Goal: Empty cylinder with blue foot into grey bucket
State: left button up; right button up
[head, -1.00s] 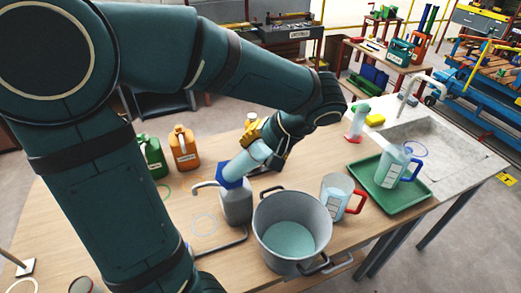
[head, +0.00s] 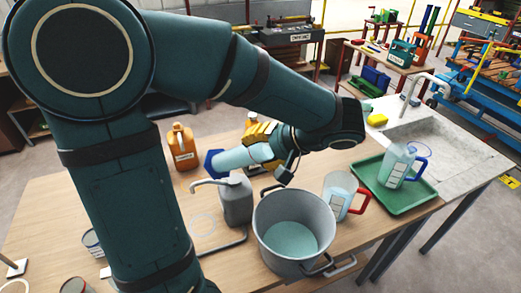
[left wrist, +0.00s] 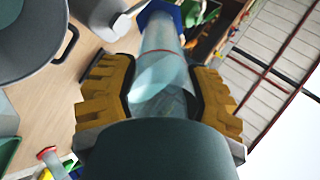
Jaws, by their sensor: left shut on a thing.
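The clear cylinder (head: 243,156) with a blue hexagonal foot (head: 213,163) is held by my left gripper (head: 272,145). It lies close to horizontal, foot to the left, above the table behind the grey bucket. In the left wrist view the yellow fingers (left wrist: 165,95) close on both sides of the cylinder (left wrist: 163,45); pale blue liquid seems to show inside. Its mouth is hidden in the head view. The grey bucket (head: 265,232) stands upright on the table with pale blue liquid in its bottom. It also shows in the left wrist view (left wrist: 30,45). My right gripper is out of view.
A grey bottle with a spout (head: 236,203) stands just left of the bucket. A jug with a red handle (head: 338,193) stands right of it. Another jug (head: 396,165) is on a green tray (head: 400,203). An orange canister (head: 182,148) stands behind. The sink (head: 435,135) is at right.

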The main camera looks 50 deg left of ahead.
pick_arm(q)
jog(key=shift+d+f+g+y+b, duration=0.1)
jog(key=shift+f+g+y+b, duration=0.2)
jog(key=shift+f+y+b, duration=1.05)
jog(key=shift+r+h, duration=0.25)
jog(key=shift+r, duration=0.15)
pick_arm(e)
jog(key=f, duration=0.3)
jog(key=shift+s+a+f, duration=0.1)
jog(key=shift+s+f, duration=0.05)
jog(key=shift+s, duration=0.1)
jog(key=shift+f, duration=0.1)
pick_arm(q)
jog(key=shift+d+f+g+y+b, duration=0.15)
jog(key=shift+f+g+y+b, duration=0.15)
jog(key=shift+f+y+b, duration=1.55)
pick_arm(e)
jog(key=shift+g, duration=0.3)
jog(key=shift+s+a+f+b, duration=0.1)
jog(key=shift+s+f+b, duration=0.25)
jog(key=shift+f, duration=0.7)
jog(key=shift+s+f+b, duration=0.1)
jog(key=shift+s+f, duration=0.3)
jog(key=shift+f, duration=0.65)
pick_arm(q)
jog(key=shift+w+d+f+b, duration=0.1)
jog(key=shift+f+b, duration=0.45)
jog(key=shift+b, duration=0.55)
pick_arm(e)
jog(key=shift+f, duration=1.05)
